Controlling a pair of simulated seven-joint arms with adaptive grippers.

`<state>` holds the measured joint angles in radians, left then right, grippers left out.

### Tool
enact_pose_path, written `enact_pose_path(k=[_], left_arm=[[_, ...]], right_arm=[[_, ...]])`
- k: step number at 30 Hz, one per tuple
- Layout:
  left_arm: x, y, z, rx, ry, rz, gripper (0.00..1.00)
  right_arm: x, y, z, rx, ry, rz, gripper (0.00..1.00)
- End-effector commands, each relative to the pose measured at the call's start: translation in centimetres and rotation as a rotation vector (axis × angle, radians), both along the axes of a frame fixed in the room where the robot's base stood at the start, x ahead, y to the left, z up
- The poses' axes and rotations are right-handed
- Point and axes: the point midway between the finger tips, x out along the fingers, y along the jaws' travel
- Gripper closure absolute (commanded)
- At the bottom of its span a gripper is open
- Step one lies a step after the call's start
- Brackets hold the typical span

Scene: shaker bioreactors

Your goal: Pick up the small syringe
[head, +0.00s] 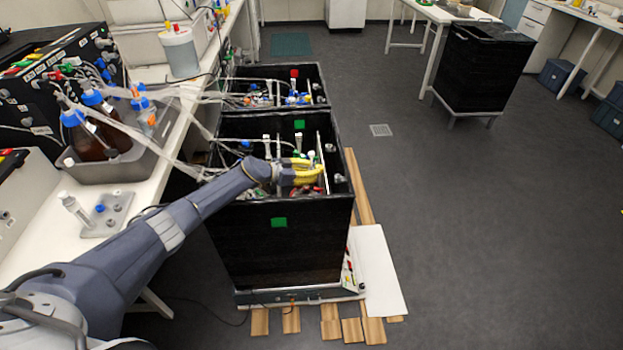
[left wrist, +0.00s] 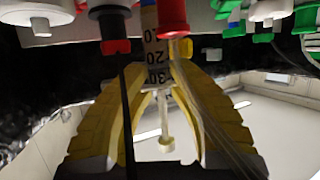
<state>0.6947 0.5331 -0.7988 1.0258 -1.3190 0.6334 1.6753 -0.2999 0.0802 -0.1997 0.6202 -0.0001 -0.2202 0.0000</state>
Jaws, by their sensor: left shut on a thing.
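My left gripper (head: 302,172) has yellow fingers and reaches into the near black bin (head: 275,235). In the left wrist view its fingers (left wrist: 157,76) are closed around a syringe (left wrist: 151,52) with dark scale numbers on its barrel. The syringe's pale plunger (left wrist: 165,130) extends between the fingers toward the bottom of the picture. A red cap (left wrist: 172,18) partly covers the barrel in that view. The syringe is too small to make out in the head view. My right gripper is not in view.
Bottles and tubing crowd the near bin around my gripper. A second black bin (head: 271,72) stands behind it. Tubes run from there to the bins. Floor (head: 480,220) to the right is clear.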

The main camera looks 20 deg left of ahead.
Motion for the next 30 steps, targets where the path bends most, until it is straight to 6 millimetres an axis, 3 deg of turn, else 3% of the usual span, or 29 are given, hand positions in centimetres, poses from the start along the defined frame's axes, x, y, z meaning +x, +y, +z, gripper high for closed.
enact_pose_path(k=[11, 17, 23, 30], left_arm=[[0.0, 0.1, 0.1, 0.002, -0.002, 0.0, 1.0], [0.1, 0.1, 1.5, 0.002, -0.005, -0.001, 1.0], [0.1, 0.2, 5.0, 0.005, -0.008, -0.003, 1.0], [0.0, 0.1, 11.9, 0.005, -0.008, -0.003, 1.0]], right_arm=[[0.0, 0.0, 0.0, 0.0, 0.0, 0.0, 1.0], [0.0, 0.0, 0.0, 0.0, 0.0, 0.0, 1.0], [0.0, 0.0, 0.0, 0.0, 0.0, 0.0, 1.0], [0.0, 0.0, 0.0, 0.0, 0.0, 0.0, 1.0]])
